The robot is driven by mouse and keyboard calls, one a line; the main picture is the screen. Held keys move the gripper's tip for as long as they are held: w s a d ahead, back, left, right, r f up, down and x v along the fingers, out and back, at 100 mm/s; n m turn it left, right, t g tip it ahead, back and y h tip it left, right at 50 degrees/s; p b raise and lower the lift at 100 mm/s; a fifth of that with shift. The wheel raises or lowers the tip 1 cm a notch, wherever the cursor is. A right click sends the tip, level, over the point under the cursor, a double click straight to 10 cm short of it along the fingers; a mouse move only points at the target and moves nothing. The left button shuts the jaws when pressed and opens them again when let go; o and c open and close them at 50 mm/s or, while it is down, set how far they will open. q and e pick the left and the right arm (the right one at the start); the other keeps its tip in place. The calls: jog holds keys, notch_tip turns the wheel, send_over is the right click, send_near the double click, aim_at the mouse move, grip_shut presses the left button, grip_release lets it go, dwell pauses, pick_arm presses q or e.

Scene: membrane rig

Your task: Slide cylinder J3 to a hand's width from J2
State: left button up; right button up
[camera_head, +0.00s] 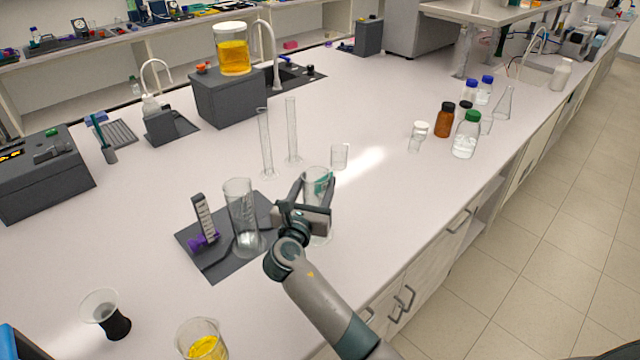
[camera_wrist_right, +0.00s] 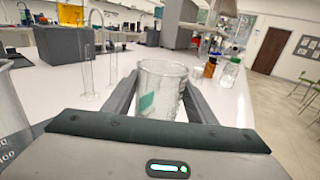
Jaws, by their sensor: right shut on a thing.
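My right gripper (camera_head: 318,183) is shut on a wide clear glass cylinder (camera_head: 317,224), with one finger on each side of it. In the right wrist view this cylinder (camera_wrist_right: 161,88) stands upright between the fingers, with a green patch on its wall. A second wide glass cylinder (camera_head: 242,215) stands upright on the dark mat to the left, apart from the held one. No J2 or J3 label is readable, so I cannot confirm which is which. My left gripper is not in view.
The dark mat (camera_head: 188,238) also holds a purple-based strip holder (camera_head: 202,220). Two slim cylinders (camera_head: 266,145) (camera_head: 291,132) and a small beaker (camera_head: 339,156) stand behind. A yellow-filled beaker (camera_head: 203,345) is at the front. The white bench right of the held cylinder is clear.

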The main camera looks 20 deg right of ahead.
jog(key=shift+a, duration=0.2)
dwell(0.4)
jog(key=shift+w+a+f, duration=0.1)
jog(key=shift+w+a, duration=0.15)
jog(key=shift+a, duration=0.55)
jog(key=shift+w+a, duration=0.2)
jog(key=shift+a, duration=0.55)
jog(key=o, duration=1.3)
jog(key=shift+o, duration=0.2)
jog(key=shift+p, duration=0.3)
jog(key=p+v, duration=0.6)
jog(key=v, duration=1.1)
jog(key=shift+a, duration=0.15)
jog(key=shift+s, duration=0.1)
